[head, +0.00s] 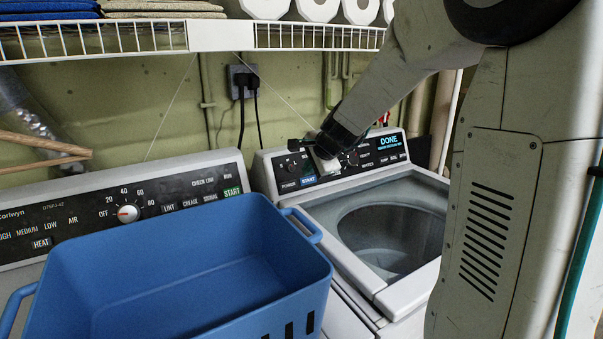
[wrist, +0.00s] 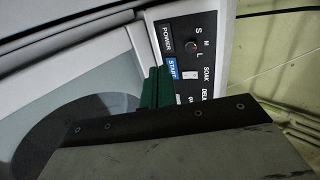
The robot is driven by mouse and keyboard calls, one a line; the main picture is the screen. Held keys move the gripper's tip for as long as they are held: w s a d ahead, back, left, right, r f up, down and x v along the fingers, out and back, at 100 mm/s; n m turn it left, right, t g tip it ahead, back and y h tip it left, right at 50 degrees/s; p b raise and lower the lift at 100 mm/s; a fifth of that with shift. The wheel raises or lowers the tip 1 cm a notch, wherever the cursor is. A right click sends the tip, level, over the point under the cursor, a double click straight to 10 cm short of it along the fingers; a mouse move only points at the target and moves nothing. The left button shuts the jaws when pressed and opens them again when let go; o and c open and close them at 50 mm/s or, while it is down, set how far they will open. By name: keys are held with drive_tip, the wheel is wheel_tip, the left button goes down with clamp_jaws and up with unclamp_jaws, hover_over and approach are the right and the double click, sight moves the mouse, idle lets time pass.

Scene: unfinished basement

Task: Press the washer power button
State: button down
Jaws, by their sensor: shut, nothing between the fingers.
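The washer (head: 345,275) stands at the right in the head view, its round drum showing through the top. Its black control panel carries a POWER button (head: 289,185) near the left end, a blue START button (head: 308,181) beside it and a lit display reading DONE (head: 388,141). My gripper (head: 324,158) is at the panel, just right of START, and partly covers the dial area. In the wrist view the green fingers of my gripper (wrist: 157,72) are shut and empty beside START (wrist: 172,68); POWER (wrist: 166,38) is just beyond their tips. Contact cannot be told.
A blue laundry basket (head: 190,290) stands in front of the dryer (head: 125,195) at the left, covering part of it. A white wire shelf (head: 90,38) with folded towels and white rolls runs above. A wall outlet with black cords (head: 243,80) is behind the washer.

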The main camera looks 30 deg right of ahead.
approach(288, 183)
drive_tip(key=x, duration=0.3)
drive_tip(key=s+x, duration=0.1)
drive_tip(key=x, duration=0.1)
drive_tip(key=shift+w+f, duration=0.25)
drive_tip(key=shift+f, duration=0.4)
drive_tip(key=shift+w+f, duration=0.2)
drive_tip(key=shift+w, duration=0.4)
drive_tip(key=shift+w, duration=0.1)
drive_tip(key=shift+w+f, duration=0.15)
drive_tip(key=shift+w, duration=0.25)
drive_tip(key=shift+s+a+r, duration=0.15)
drive_tip(key=shift+s+r, duration=0.05)
drive_tip(key=shift+s, duration=0.25)
drive_tip(key=s+f+v, duration=0.1)
drive_tip(key=v, duration=1.2)
